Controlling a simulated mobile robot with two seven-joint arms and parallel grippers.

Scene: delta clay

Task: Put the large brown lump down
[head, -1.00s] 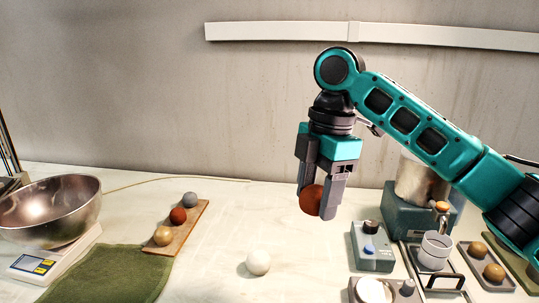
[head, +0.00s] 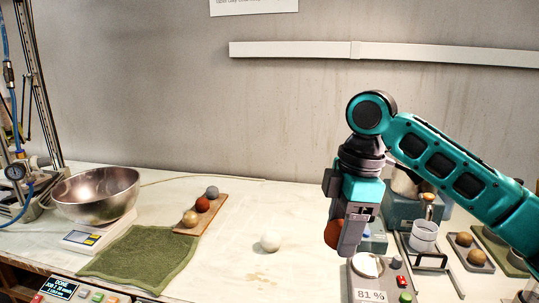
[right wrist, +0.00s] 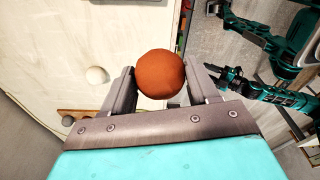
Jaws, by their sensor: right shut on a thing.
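The large brown lump, a reddish-brown ball (right wrist: 160,74), is held between the two fingers of my right gripper (right wrist: 162,88) in the right wrist view. In the head view the lump (head: 333,234) is partly hidden by the fingers of my right gripper (head: 343,236). The gripper points down and hangs in front of the blue-grey device on the right side of the table. I cannot tell exactly how high the lump is above the table. My left gripper is in neither view.
A wooden board (head: 214,216) holds three small balls, left of a white ball (head: 270,243). A steel bowl (head: 97,195) sits on a scale, with a green cloth (head: 140,258) in front. A device reading 81 % (head: 371,296) stands below my right gripper. Open table lies around the white ball.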

